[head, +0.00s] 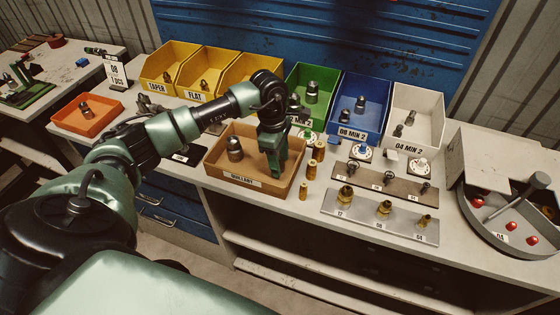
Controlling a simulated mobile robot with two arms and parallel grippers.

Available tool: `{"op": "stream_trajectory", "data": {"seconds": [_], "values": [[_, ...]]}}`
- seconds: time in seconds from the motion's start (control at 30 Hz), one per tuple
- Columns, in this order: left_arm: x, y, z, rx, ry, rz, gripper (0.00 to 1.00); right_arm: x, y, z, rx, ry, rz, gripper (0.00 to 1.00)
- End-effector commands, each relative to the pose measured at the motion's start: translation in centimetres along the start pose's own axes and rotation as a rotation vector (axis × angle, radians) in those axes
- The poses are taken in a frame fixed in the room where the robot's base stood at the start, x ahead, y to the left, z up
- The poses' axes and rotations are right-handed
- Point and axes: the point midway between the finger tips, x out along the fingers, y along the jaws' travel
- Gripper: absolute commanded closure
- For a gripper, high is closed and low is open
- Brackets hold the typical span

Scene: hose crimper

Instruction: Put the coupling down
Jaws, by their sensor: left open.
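My left gripper (274,172) points down over the right half of a brown open box (222,178) with a label on its front. It is open, and I see nothing held between its fingers. A dark metal coupling (234,148) stands upright inside the box at the left, apart from the gripper. The gripper hides part of the box floor, so I cannot tell whether something lies under it. My right gripper is out of the picture.
Yellow bins (205,71), a green bin (318,78), a blue bin (366,106) and a white bin (420,104) line the back. Brass fittings stand right of the box. A grey crimper (505,195) is at the right. An orange tray (86,116) is at the left.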

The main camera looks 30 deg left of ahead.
Motion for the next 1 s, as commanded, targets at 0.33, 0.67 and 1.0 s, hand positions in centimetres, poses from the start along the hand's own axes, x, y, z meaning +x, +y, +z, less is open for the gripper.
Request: {"op": "stream_trajectory", "data": {"seconds": [0.33,0.67,1.0], "values": [[0.1,0.0,0.0,0.0,-0.001,0.001,0.85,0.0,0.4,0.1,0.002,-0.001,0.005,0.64],[0.0,0.1,0.0,0.0,-0.001,0.002,1.0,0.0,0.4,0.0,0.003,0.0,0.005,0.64],[-2.8,0.2,0.3,0.0,-0.001,0.007,1.0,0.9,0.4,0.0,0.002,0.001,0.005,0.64]]}}
